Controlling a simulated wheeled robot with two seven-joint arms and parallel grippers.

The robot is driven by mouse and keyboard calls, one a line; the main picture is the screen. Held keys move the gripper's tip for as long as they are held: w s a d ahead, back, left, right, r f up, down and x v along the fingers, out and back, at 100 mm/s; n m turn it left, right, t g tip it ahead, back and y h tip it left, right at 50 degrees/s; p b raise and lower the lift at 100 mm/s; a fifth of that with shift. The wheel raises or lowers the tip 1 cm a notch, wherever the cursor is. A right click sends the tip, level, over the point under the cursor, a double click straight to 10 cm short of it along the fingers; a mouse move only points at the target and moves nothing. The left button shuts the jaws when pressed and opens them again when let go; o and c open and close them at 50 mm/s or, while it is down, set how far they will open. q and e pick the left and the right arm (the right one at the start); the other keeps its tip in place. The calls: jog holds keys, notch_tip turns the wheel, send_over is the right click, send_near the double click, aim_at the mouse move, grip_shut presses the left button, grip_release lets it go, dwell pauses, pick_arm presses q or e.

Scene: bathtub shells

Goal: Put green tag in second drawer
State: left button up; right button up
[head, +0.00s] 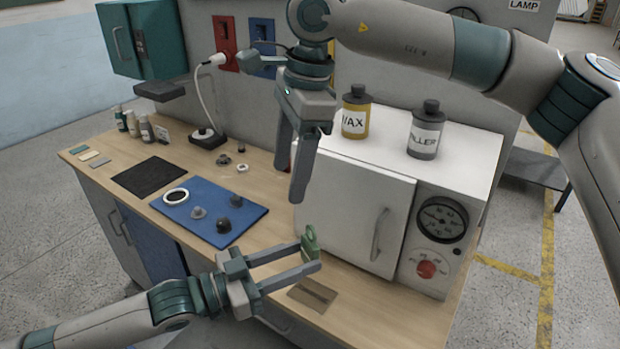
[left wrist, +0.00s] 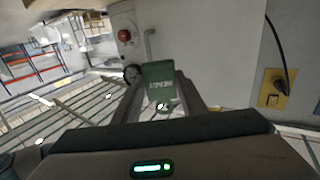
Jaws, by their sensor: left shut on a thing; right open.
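The green tag (head: 310,243) is between the fingertips of my left gripper (head: 309,256), above the front edge of the bench by the white oven. In the left wrist view the tag (left wrist: 160,88) shows lettering on its face, between the two fingers. My left gripper is shut on it. My right gripper (head: 296,172) hangs open and empty above the bench, left of the oven, with its fingers pointing down. Which is the second drawer I cannot tell.
The white oven (head: 352,209) stands right of the left gripper, with WAX (head: 355,120) and FILLER (head: 424,140) bottles on top. A blue mat (head: 190,218) holds small dark parts and a ring. A brown plate (head: 313,293) lies near the front edge.

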aim_at(310, 227)
jog(key=d, duration=0.1)
jog(key=d+f+n+h, duration=0.1)
jog(key=d+h, duration=0.1)
jog(key=shift+s+d+f, duration=0.15)
jog(key=shift+s+f, duration=0.25)
jog(key=shift+f, duration=6)
jog(key=c, duration=1)
pick_arm(q)
jog(key=o, duration=1.1)
pick_arm(e)
jog(key=shift+c, duration=0.6)
pick_arm(q)
jog(key=shift+o, duration=0.2)
jog(key=shift+a, duration=0.1)
